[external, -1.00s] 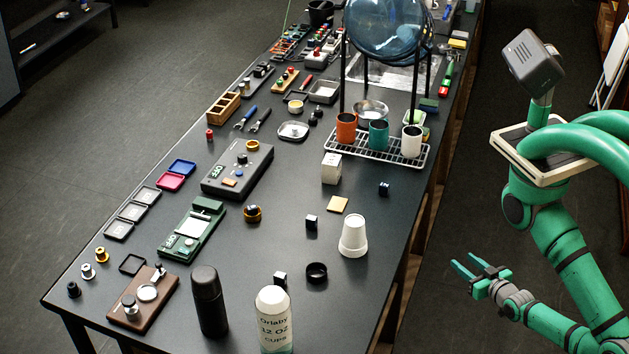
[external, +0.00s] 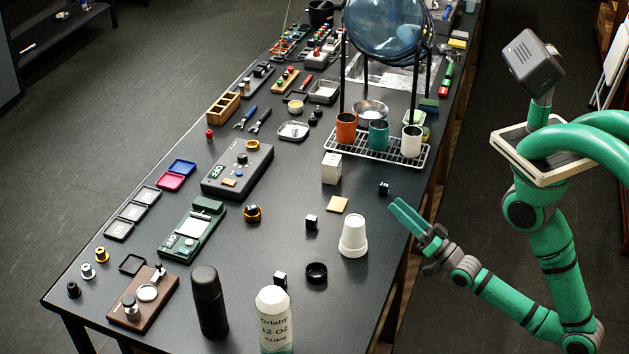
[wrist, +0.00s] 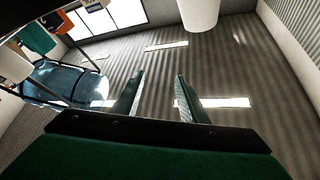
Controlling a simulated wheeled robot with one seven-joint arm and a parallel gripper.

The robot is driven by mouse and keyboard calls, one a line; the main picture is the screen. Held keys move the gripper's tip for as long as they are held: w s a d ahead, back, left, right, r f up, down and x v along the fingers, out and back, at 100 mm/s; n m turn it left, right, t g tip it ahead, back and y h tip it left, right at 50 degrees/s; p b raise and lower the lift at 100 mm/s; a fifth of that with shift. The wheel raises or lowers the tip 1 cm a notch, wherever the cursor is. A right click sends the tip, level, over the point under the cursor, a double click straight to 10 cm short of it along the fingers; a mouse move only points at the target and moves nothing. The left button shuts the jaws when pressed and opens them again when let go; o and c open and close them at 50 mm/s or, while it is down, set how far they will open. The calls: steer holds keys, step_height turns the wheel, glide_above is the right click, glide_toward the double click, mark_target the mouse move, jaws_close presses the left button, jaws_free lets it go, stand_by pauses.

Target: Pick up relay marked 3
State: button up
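Small dark cubes with pale faces lie on the black table: one mid-table (external: 312,222), one nearer the front (external: 280,279) and one near the right edge (external: 384,188). Their markings are too small to read, so I cannot tell which is relay 3. My gripper (external: 394,206) is at the table's right edge, right of the white cup stack (external: 353,237) and below the right-hand cube. In the wrist view my gripper (wrist: 161,74) has its two fingers apart with nothing between them. No cube can be made out there.
A wire rack (external: 385,152) with orange, teal and white cups stands under the blue tank (external: 388,27). A dark bottle (external: 208,302) and a labelled cup canister (external: 274,322) stand at the front. A black ring (external: 316,272) lies nearby. Bare tabletop surrounds the middle cube.

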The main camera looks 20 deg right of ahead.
steer(key=s+a+r+n+g+y, duration=0.1)
steer(key=a+r+n+g+y, duration=0.15)
steer(key=a, duration=0.65)
steer(key=a+r+n+g+y, duration=0.15)
steer(key=a+r+y, duration=0.25)
steer(key=a, duration=0.4)
steer(key=n+g+h, duration=0.4)
steer(key=g+h, duration=0.2)
steer(key=h, duration=0.2)
glide_toward(285, 277)
steer(key=shift+w+a+r+y, duration=0.3)
steer(key=shift+w+a, duration=0.2)
steer(key=shift+a, duration=0.2)
steer(key=shift+s+f, duration=0.35)
steer(key=shift+h, duration=0.45)
steer(key=x, duration=0.5)
steer(key=shift+w+f, duration=0.1)
steer(key=shift+f, duration=0.05)
steer(key=shift+d+x, duration=0.25)
steer(key=shift+x, duration=2.45)
steer(key=shift+w, duration=0.2)
